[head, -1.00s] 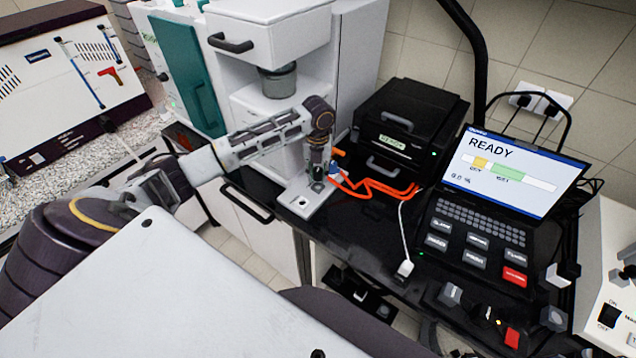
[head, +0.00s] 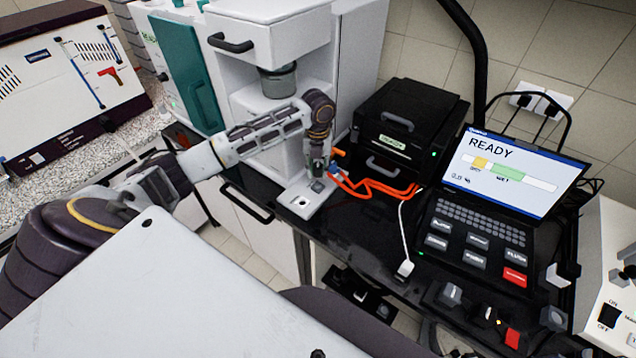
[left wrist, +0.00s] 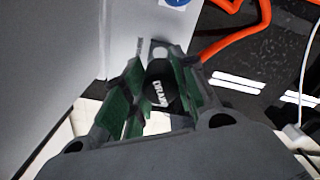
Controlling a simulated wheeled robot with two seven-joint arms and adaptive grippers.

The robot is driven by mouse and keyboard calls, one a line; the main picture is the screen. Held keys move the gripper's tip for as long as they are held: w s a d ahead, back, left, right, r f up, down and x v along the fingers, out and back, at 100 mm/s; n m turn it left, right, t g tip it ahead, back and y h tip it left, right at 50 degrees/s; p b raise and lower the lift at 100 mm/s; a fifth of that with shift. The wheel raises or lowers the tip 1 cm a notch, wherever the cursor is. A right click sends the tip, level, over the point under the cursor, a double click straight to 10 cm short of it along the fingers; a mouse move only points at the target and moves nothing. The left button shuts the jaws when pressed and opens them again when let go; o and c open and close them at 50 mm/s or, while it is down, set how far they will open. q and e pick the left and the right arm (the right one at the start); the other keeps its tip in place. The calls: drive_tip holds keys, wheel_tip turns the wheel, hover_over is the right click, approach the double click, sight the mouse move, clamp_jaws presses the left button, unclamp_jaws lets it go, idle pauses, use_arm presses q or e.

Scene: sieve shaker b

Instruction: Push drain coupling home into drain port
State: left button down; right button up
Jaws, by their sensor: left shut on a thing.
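The drain coupling (left wrist: 161,92) is a black piece with white lettering that appears to read DRAIN. It shows in the left wrist view between the green-lined fingers of my left gripper (left wrist: 158,98), which is shut on it. In the head view my left gripper (head: 317,178) points down over the far end of a pale grey plate (head: 298,212), by the foot of the white machine. The fingers largely hide the coupling there. I cannot make out the drain port or whether the coupling touches it. My right gripper is not in view.
Orange hoses (head: 385,189) run from a blue fitting beside the gripper toward a black box (head: 415,118). The white machine (head: 285,98) stands close behind. A laptop (head: 515,170) reading READY and a white cable (head: 402,232) lie to the right. The black bench between is partly clear.

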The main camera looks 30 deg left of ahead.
use_arm(q)
drive_tip(key=shift+r, duration=0.1)
drive_tip(key=shift+r, duration=1.4)
drive_tip(key=shift+a, duration=0.1)
